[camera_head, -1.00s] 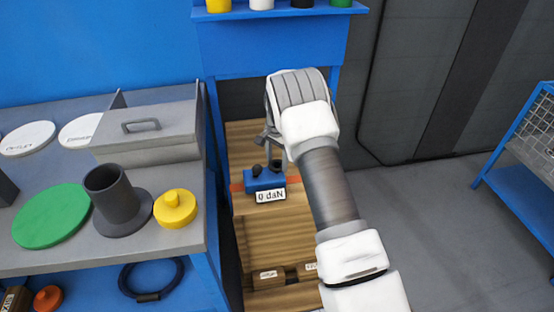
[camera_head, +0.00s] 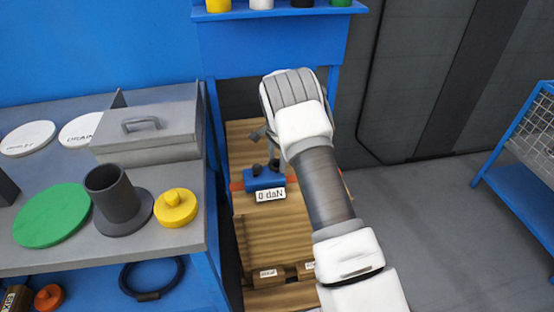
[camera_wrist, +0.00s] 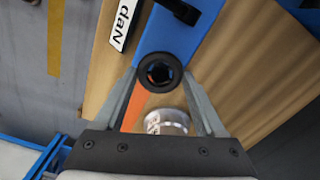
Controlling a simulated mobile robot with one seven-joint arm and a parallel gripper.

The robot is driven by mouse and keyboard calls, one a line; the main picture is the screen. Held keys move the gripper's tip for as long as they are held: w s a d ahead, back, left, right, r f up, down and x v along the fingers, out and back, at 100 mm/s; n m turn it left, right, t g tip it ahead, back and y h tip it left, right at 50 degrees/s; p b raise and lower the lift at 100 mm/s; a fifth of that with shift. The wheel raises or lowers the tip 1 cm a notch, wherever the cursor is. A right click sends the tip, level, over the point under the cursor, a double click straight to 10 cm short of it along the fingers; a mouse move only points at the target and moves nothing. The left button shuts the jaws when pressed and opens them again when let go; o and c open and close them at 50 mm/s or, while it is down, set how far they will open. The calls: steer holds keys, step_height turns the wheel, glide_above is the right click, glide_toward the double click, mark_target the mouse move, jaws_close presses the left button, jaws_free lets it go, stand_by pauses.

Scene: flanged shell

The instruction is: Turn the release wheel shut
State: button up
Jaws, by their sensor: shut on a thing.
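The release wheel (camera_wrist: 160,72) is a small black round knob with a dark socket in its middle, seen in the wrist view. It sits on the blue tensioning device (camera_head: 263,180), whose white label (camera_head: 270,195) reads 0 daN. My gripper (camera_wrist: 160,76) has one finger on each side of the wheel, with the tips against its rim, and is shut on it. In the head view, my wrist and forearm hide most of the gripper. A black lever (camera_wrist: 178,10) shows just beyond the wheel in the wrist view.
An orange strap (camera_head: 237,187) runs from the device across the wooden crate (camera_head: 270,230). A silver cylinder (camera_wrist: 166,121) lies between my fingers' bases in the wrist view. The grey bench (camera_head: 60,190) at left holds a dark flanged tube (camera_head: 112,195) and a yellow knob (camera_head: 175,207).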

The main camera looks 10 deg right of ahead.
steer(key=o, duration=1.3)
steer(key=shift+r, duration=0.15)
step_height(320, 180, up, 17)
steer(key=p, duration=0.3)
steer(key=shift+r, duration=0.1)
step_height(320, 180, up, 14)
steer(key=n+t+p, duration=0.1)
steer(key=n+p, duration=0.1)
steer(key=n, duration=0.1)
glide_above(277, 163)
steer(key=s, duration=0.7)
steer(key=s+r+n+t+p, duration=0.2)
steer(key=s+r+n, duration=0.1)
steer(key=s+r, duration=0.6)
steer(key=s+r+n+t+p, duration=0.1)
steer(key=s+n, duration=0.1)
steer(key=s, duration=0.5)
steer(key=s+r+n+p, duration=0.1)
steer(key=s+n+p, duration=0.1)
steer(key=s, duration=0.6)
steer(key=s+r+n+t+p, duration=0.1)
steer(key=s+n, duration=0.3)
steer(key=s, duration=0.4)
steer(key=shift+s+a+r+t+p, duration=0.15)
steer(key=shift+s+t+p, duration=0.15)
steer(key=shift+p, duration=0.15)
